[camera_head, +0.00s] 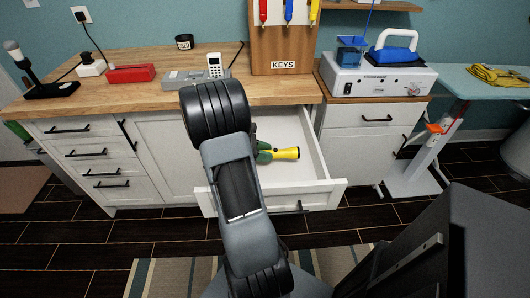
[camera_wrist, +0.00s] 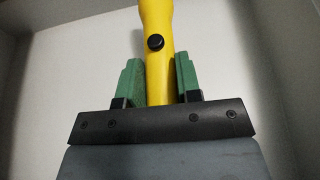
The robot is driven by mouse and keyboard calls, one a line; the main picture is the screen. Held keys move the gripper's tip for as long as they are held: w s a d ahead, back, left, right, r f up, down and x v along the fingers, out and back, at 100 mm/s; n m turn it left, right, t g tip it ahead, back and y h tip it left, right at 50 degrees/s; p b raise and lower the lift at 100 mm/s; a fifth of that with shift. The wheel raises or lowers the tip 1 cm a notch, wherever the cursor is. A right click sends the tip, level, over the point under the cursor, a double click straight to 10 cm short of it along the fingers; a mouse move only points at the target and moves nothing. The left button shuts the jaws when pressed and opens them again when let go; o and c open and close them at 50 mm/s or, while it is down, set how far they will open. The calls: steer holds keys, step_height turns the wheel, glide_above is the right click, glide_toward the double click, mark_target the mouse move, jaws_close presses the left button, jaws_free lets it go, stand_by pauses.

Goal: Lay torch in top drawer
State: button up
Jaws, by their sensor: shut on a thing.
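The yellow torch (camera_head: 287,153) is inside the open top drawer (camera_head: 320,166), within its white walls. Its dark button faces up in the wrist view (camera_wrist: 155,42). My gripper (camera_wrist: 159,75) has green fingers on both sides of the torch's yellow handle and is shut on it. In the head view the green fingers (camera_head: 264,152) show in the drawer, partly hidden by my arm. The torch's near end is hidden behind the gripper body in the wrist view. Whether the torch touches the drawer floor I cannot tell.
A key board (camera_head: 284,40) stands behind. A steam station (camera_head: 378,76) is at right. The drawer's front panel (camera_head: 290,198) juts out over the floor.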

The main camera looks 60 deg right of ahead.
steer(key=shift+f, duration=0.25)
steer(key=shift+f, duration=0.35)
steer(key=o, duration=1)
steer(key=shift+r, duration=0.1)
steer(key=shift+r, duration=0.2)
steer(key=p+v, duration=0.1)
steer(key=v, duration=1.1)
steer(key=shift+r, duration=0.25)
